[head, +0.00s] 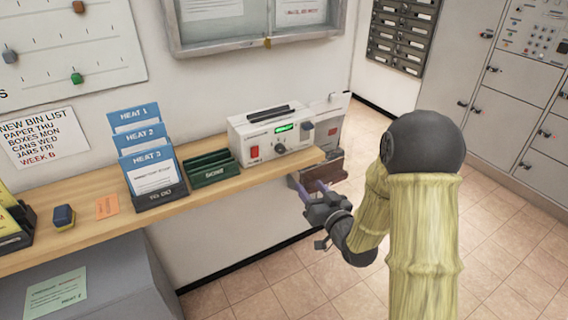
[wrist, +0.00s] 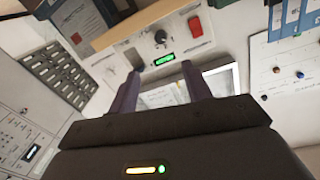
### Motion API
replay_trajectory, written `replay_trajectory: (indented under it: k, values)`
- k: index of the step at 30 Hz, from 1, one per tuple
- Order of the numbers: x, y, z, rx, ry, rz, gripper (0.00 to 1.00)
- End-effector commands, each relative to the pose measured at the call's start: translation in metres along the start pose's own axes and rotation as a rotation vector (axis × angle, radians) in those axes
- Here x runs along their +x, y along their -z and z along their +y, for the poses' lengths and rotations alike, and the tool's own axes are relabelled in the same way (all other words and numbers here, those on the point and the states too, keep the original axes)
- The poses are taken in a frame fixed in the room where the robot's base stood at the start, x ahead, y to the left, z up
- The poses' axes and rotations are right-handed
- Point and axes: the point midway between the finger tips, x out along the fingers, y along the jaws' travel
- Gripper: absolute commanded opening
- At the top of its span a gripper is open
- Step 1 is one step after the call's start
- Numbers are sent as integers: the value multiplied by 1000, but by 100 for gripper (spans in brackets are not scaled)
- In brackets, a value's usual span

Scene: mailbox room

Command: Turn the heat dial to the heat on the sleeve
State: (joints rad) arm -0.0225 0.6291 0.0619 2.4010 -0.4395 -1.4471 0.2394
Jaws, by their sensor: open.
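A white laminator (head: 262,125) stands on the wooden shelf, with a red switch (head: 254,152), a lit green display (head: 285,127) and a dark round dial (head: 280,149) on its front. The dial also shows in the wrist view (wrist: 160,37), beyond my fingertips. Its setting is too small to read. Blue sleeves marked HEAT 1 (head: 133,115), HEAT 2 (head: 142,136) and HEAT 3 (head: 153,176) stand in the TO DO rack (head: 162,196), HEAT 3 in front. My gripper (head: 309,186) is open and empty, in front of the shelf, below and right of the dial, apart from the laminator.
A green DONE rack (head: 212,169) stands between the sleeves and the laminator. Floor is clear at right.

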Motion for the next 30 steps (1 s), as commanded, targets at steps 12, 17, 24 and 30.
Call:
replay_trajectory:
  k: [12, 17, 24, 30]
  values:
    - [4, 2, -1, 1, 4, 8, 49]
    - [19, 2, -1, 0, 4, 8, 49]
    - [59, 2, -2, 0, 4, 8, 49]
    - [93, 3, -2, 1, 3, 7, 49]
